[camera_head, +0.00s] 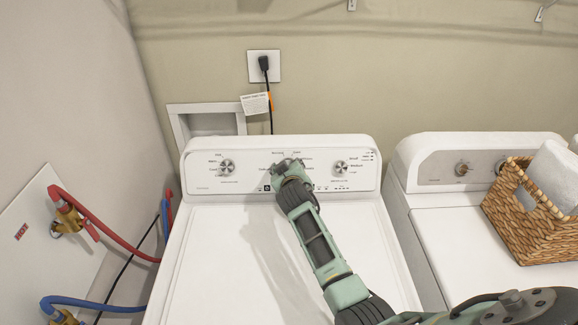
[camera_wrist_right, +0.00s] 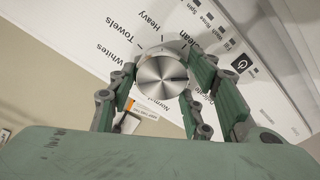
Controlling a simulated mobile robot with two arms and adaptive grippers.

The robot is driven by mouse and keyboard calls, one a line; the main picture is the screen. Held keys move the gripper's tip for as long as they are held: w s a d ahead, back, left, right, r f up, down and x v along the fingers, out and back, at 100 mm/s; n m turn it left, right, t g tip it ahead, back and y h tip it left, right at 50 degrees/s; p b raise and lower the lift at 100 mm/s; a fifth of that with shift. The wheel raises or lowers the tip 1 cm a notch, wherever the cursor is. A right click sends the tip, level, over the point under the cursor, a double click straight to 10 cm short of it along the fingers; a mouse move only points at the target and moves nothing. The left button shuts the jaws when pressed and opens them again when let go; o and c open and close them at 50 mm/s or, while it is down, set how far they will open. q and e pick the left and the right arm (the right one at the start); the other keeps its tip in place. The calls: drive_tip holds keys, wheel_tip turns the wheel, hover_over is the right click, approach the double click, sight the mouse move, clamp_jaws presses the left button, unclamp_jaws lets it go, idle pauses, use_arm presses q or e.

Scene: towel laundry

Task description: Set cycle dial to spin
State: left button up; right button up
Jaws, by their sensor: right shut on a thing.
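The cycle dial (camera_wrist_right: 161,73) is a round silver knob on the white control panel in the right wrist view, with a dark mark toward its right side. Around it I read labels such as Whites, Towels, Heavy, Normal and Delicate. The word Spin shows near the top right, beside Rinse, Wash and Fill. My right gripper (camera_head: 287,165) is at the middle of the washer panel (camera_head: 255,178) and hides the dial in the head view. In the wrist view its green fingers (camera_wrist_right: 160,85) stand on both sides of the dial, shut on it. My left gripper is out of view.
Two other knobs sit on the panel, left (camera_head: 227,167) and right (camera_head: 341,168). A second white machine (camera_head: 440,225) at right carries a wicker basket (camera_head: 520,215) with a towel. Red and blue hoses (camera_head: 120,243) run at left.

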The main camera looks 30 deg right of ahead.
drive_tip(key=shift+w+d+r+n, duration=0.1)
drive_tip(key=shift+d+r+n, duration=0.05)
drive_tip(key=shift+r+n, duration=0.3)
idle(0.3)
drive_tip(key=o, duration=1.1)
drive_tip(key=shift+f, duration=0.3)
drive_tip(key=shift+o, duration=0.2)
drive_tip(key=shift+s+a+n, duration=0.2)
drive_tip(key=shift+s+n, duration=0.05)
drive_tip(key=shift+s, duration=0.05)
drive_tip(key=v, duration=1.1)
drive_tip(key=shift+r, duration=0.2)
drive_tip(key=shift+s, duration=0.1)
